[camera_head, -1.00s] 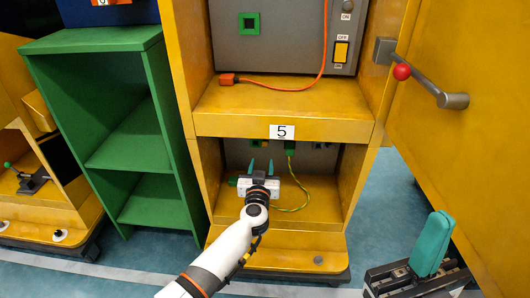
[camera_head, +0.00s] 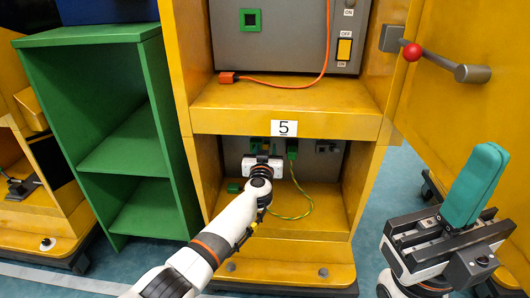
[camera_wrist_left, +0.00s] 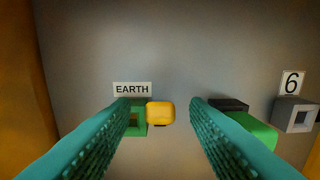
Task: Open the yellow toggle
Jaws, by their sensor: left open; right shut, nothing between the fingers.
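The yellow toggle (camera_wrist_left: 160,113) sits on the grey back panel, just right of the green socket (camera_wrist_left: 136,120) under the EARTH label. My left gripper (camera_wrist_left: 160,105) is open, with its teal fingers on either side of the toggle in the left wrist view. I cannot tell how near the fingertips are to the panel. In the head view my left gripper (camera_head: 263,158) reaches into the lower compartment of the yellow cabinet (camera_head: 285,122) and hides much of the panel. My right gripper (camera_head: 478,180) is shut and empty, at the lower right near the open yellow door (camera_head: 475,105).
A green plug (camera_wrist_left: 252,130) stands just right of the left gripper's right finger. A grey socket labelled 6 (camera_wrist_left: 296,115) is further right. A green-yellow cable (camera_head: 300,207) hangs in the compartment. A green shelf (camera_head: 95,40) stands left of the cabinet.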

